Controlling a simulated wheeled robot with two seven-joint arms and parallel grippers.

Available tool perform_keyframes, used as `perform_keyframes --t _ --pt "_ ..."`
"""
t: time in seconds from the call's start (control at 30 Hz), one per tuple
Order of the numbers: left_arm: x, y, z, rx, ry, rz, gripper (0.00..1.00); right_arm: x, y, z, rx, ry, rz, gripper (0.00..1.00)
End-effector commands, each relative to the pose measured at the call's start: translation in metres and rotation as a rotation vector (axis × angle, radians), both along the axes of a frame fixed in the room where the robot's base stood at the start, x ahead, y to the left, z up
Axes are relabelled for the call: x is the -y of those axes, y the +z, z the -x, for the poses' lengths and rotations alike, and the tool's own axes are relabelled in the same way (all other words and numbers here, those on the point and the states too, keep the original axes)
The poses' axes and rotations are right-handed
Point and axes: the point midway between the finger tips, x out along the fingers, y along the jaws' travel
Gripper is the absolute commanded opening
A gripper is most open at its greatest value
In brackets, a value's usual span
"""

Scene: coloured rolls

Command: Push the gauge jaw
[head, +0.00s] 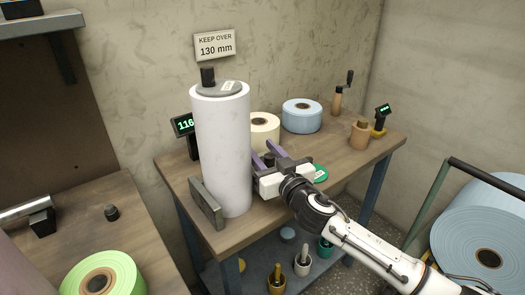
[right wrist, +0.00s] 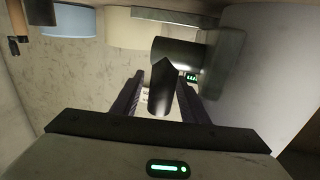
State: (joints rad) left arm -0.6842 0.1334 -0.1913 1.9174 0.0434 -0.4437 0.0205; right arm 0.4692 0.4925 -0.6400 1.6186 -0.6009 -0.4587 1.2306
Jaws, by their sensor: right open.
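A tall white roll (head: 221,150) stands upright on the wooden bench, with a dark core on top. A grey gauge jaw plate (head: 207,204) stands against its lower front left. The gauge display (head: 184,124) behind it reads 116. My right gripper (head: 267,153) is right of the roll, its purple fingers apart. In the right wrist view, a dark upright post (right wrist: 161,92) shows between the open fingers (right wrist: 160,80); contact cannot be told. A grey block (right wrist: 224,62) and a dark cylinder (right wrist: 180,53) lie beyond. My left gripper is out of view.
A wall sign (head: 215,46) reads "KEEP OVER 130 mm". A cream roll (head: 265,130) and a blue roll (head: 302,117) stand behind my gripper. A green roll (head: 103,276) lies on the left table. Large blue rolls (head: 485,225) stand at right.

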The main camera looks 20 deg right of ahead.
Motion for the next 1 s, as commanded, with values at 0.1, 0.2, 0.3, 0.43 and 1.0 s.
perform_keyframes --t 0.1,0.2,0.3,0.43,1.0 --pt "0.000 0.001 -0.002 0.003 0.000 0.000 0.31 0.000 0.000 0.000 0.000 0.000 0.000 0.30" --pt "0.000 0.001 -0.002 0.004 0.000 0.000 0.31 0.000 0.000 0.000 0.000 0.000 0.000 0.13" --pt "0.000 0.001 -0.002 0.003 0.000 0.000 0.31 0.000 0.000 0.000 0.000 0.000 0.000 0.00" --pt "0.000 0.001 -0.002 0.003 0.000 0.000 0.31 0.000 0.000 0.000 -0.001 0.000 0.000 0.00" --pt "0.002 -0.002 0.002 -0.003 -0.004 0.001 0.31 0.078 -0.001 -0.028 -0.001 -0.004 0.001 0.00"
